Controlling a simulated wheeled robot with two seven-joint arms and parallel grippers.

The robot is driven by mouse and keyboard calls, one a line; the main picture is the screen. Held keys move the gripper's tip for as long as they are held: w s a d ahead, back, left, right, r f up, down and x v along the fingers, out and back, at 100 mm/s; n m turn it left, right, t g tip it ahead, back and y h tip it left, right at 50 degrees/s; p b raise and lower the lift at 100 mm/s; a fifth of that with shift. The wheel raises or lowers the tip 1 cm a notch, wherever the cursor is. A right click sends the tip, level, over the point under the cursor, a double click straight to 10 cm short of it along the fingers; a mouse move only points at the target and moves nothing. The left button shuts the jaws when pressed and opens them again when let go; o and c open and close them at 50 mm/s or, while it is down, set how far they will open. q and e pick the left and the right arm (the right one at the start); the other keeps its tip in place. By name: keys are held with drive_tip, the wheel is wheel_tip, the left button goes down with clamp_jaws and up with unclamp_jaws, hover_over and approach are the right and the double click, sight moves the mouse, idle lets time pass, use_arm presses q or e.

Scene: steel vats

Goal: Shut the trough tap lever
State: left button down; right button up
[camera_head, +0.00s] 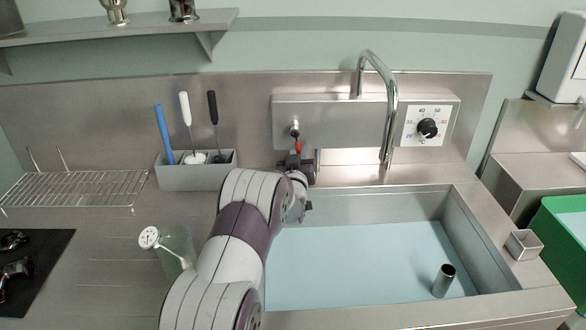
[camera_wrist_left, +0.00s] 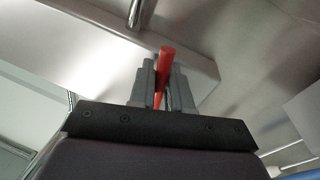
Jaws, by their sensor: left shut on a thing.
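The red tap lever (camera_head: 298,146) hangs below a small valve on the steel box behind the trough. In the left wrist view the red lever (camera_wrist_left: 165,67) stands between the two grey fingers. My left gripper (camera_head: 297,163) is shut on it; in the wrist view the gripper (camera_wrist_left: 163,82) hides the lever's lower part. The trough (camera_head: 455,215) is a steel basin with pale blue liquid. A curved spout (camera_head: 389,95) stands behind it. My right gripper is not in view.
A grey holder (camera_head: 197,178) with brushes stands left of my gripper. A temperature dial (camera_head: 428,128) is on the box. A steel tube (camera_head: 443,281) stands in the trough.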

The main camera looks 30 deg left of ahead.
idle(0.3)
use_arm(q)
drive_tip(key=c, duration=1.2)
unclamp_jaws()
drive_tip(key=shift+d, duration=0.1)
drive_tip(key=shift+c, duration=0.2)
drive_tip(key=b+v, duration=0.1)
drive_tip(key=v, duration=1.1)
drive_tip(key=shift+s, duration=0.25)
drive_tip(key=shift+d, duration=0.15)
